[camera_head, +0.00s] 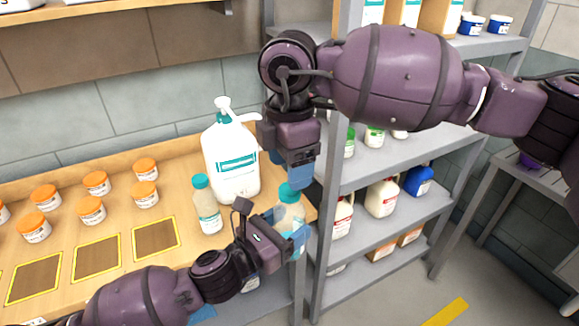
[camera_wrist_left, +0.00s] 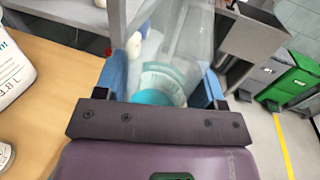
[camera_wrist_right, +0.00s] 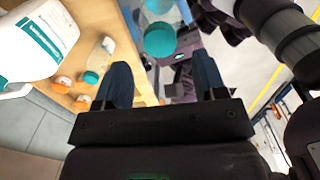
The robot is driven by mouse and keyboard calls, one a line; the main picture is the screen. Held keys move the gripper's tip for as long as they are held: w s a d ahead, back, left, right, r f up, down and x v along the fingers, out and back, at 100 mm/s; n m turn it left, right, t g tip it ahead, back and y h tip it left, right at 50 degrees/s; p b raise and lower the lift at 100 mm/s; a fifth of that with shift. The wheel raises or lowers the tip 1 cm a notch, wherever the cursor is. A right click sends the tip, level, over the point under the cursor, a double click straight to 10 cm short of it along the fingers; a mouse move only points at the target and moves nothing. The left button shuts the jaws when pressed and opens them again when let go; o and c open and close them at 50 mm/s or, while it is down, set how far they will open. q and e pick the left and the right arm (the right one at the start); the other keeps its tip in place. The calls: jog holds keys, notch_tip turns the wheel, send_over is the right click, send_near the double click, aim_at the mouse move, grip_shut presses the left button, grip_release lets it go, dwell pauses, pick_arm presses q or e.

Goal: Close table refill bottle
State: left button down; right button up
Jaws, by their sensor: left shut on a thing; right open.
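A clear refill bottle (camera_head: 291,213) with a teal cap (camera_head: 289,192) is held upright at the table's right end. My left gripper (camera_head: 293,240) is shut on its body from the lower left. The bottle also shows between the blue fingers in the left wrist view (camera_wrist_left: 162,82). My right gripper (camera_head: 299,174) is open, just above and close to the cap, pointing down. In the right wrist view the teal cap (camera_wrist_right: 160,40) lies ahead between the spread fingers, and I see no contact. How tightly the cap sits cannot be told.
A second teal-capped bottle (camera_head: 206,206) and a large white pump jug (camera_head: 231,160) stand close by on the wooden table (camera_head: 192,262). Several orange-lidded jars (camera_head: 95,183) and yellow-outlined squares (camera_head: 97,257) lie left. A grey shelf rack (camera_head: 385,236) with bottles stands right.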

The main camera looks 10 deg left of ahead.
jog(key=shift+c, duration=0.5)
jog(key=shift+w+r, duration=0.2)
jog(key=shift+r, duration=0.6)
jog(key=shift+r+n, duration=0.2)
jog(key=shift+n, duration=0.9)
jog(key=n, duration=0.5)
jog(key=shift+r+n, duration=0.3)
jog(key=shift+r, duration=0.05)
jog(key=n, duration=0.6)
jog(key=shift+r+n, duration=0.2)
jog(key=shift+n, duration=0.1)
jog(key=n, duration=0.4)
jog(key=shift+s, duration=0.1)
jog(key=n, duration=0.8)
jog(key=shift+s, duration=0.1)
jog(key=n, duration=0.5)
